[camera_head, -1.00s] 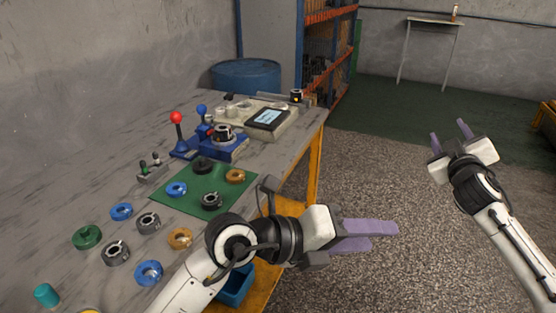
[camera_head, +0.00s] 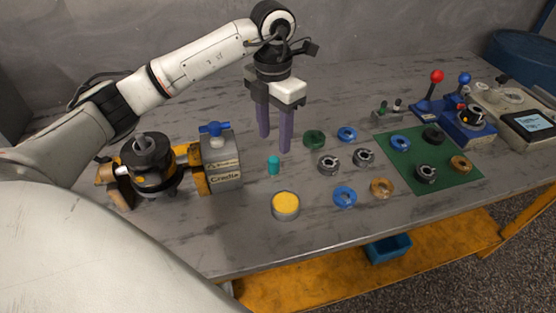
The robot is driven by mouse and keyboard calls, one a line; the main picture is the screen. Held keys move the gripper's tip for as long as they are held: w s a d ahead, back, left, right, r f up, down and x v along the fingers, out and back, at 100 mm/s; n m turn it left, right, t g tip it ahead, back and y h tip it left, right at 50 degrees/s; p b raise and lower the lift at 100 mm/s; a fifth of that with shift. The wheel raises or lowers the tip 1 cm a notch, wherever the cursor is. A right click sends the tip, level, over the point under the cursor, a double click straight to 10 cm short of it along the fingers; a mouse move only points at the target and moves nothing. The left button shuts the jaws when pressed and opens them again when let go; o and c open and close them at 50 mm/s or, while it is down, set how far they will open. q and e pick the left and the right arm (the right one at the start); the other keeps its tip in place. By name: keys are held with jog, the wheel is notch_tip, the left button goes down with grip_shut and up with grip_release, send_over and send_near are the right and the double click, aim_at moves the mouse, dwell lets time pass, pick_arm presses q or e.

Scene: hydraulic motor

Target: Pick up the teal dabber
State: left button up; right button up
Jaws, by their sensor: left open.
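The teal dabber (camera_head: 273,166) is a small upright cylinder standing on the grey workbench (camera_head: 250,245), left of the ring parts and behind a yellow-topped round tin (camera_head: 285,205). My left gripper (camera_head: 274,144) points down just behind and above the dabber. My right gripper is not in this view.
A cradle (camera_head: 222,165) with a blue handle holds a dark motor (camera_head: 150,165) to the left. Several rings and a green mat (camera_head: 455,181) lie to the right. A blue press (camera_head: 470,125) with levers stands at the back right.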

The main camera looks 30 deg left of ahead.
aim_at(274, 159)
pick_arm(q)
notch_tip(274, 159, down, 4)
jog(key=shift+r, duration=0.25)
jog(key=shift+s+d+f+p, duration=0.15)
jog(key=shift+f+p, duration=0.15)
jog(key=shift+f, duration=1.1)
jog(key=shift+s+f+p, duration=0.15)
jog(key=shift+f+p, duration=0.15)
jog(key=shift+f, duration=1.05)
grip_shut()
